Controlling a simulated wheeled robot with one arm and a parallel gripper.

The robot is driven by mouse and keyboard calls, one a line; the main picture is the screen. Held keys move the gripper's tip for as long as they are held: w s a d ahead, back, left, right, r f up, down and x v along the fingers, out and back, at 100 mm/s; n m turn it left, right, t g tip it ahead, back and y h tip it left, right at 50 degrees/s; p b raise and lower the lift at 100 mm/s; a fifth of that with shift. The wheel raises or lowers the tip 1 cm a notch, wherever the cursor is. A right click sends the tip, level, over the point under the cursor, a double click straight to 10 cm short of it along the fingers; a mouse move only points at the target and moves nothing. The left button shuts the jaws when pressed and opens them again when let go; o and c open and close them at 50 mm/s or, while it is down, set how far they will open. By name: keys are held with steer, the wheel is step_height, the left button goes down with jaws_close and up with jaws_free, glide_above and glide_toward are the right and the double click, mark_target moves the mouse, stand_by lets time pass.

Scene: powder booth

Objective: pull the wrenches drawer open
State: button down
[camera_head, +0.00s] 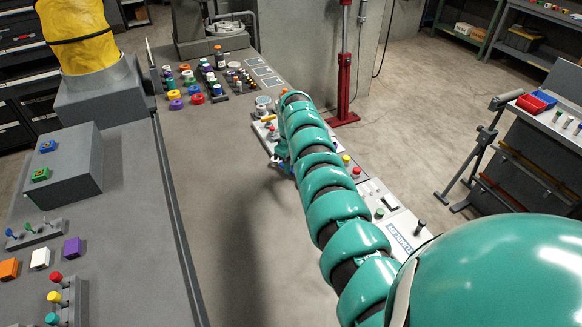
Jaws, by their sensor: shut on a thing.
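My teal segmented arm reaches from the lower right to the table's middle and bends down at its far end. My gripper (277,164) shows only in small part there, low by the table top beside a pale panel, and the arm covers most of it. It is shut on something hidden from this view. I cannot make out a drawer labelled wrenches. Dark drawer fronts show in a cabinet (22,98) at the far left, well away from my gripper, with no readable labels.
The long grey table (222,205) has a clear middle. Colored rings and bottles (190,90) stand at its back. Pale control panels (378,200) line its right edge. A grey box (70,172) and colored blocks occupy the left. A red post (344,75) rises behind my arm.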

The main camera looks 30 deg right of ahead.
steer(key=r+m+b, duration=0.1)
steer(key=r, duration=0.1)
steer(key=r+m+b, duration=0.1)
steer(key=r, duration=0.2)
steer(key=r+m+b, duration=0.1)
steer(key=r, duration=0.2)
steer(key=shift+w+a+r, duration=0.15)
steer(key=shift+w+r, duration=0.1)
steer(key=shift+w, duration=0.05)
steer(key=a+r, duration=0.2)
steer(key=a, duration=2.2)
steer(key=shift+m, duration=0.4)
steer(key=shift+s+d+r, duration=0.1)
steer(key=shift+d+r, duration=0.25)
steer(key=shift+d, duration=0.35)
steer(key=shift+s+d+r, duration=0.1)
steer(key=shift+d+r, duration=0.2)
steer(key=shift+d, duration=0.45)
steer(key=shift+s+d+r, duration=0.1)
steer(key=shift+d+r, duration=0.25)
steer(key=shift+d, duration=0.35)
